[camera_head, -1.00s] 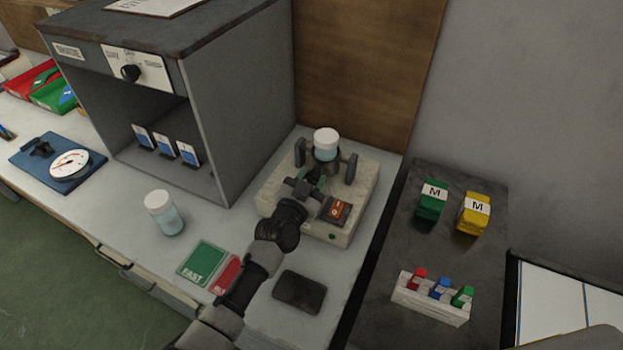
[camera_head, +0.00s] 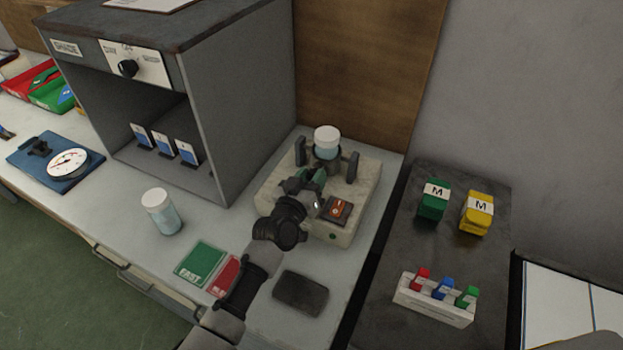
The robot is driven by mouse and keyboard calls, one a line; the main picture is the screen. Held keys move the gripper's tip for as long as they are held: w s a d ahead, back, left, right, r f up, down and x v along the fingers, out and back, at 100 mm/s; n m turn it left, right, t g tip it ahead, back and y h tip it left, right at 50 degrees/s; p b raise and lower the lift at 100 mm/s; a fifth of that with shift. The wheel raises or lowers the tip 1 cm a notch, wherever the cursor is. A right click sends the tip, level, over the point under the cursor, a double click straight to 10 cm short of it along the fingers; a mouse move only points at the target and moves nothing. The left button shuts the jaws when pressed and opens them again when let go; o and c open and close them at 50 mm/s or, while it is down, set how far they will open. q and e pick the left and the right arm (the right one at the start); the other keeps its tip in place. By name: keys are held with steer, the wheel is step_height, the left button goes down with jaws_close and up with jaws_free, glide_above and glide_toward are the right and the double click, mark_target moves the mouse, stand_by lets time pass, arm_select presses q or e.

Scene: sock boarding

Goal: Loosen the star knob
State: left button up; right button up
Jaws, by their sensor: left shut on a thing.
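A beige machine (camera_head: 345,228) stands on the bench, with a white-capped jar (camera_head: 327,140) held between two dark uprights (camera_head: 352,167) at its back. My left gripper (camera_head: 312,180) is over the front of the machine, just in front of the jar. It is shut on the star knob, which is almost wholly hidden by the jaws. A dark green patch shows at the fingertips, and I cannot tell whether it is knob or finger. My right gripper is out of view.
An orange-lit switch (camera_head: 338,209) is close right of my gripper. A grey cabinet (camera_head: 240,110) rises at left. Green (camera_head: 433,200) and yellow (camera_head: 477,213) blocks stand at right.

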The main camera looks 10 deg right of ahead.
arm_select(q)
steer(key=shift+n, duration=0.5)
steer(key=o, duration=0.9)
steer(key=shift+s+a, duration=0.1)
steer(key=v, duration=1)
steer(key=shift+s+a, duration=0.25)
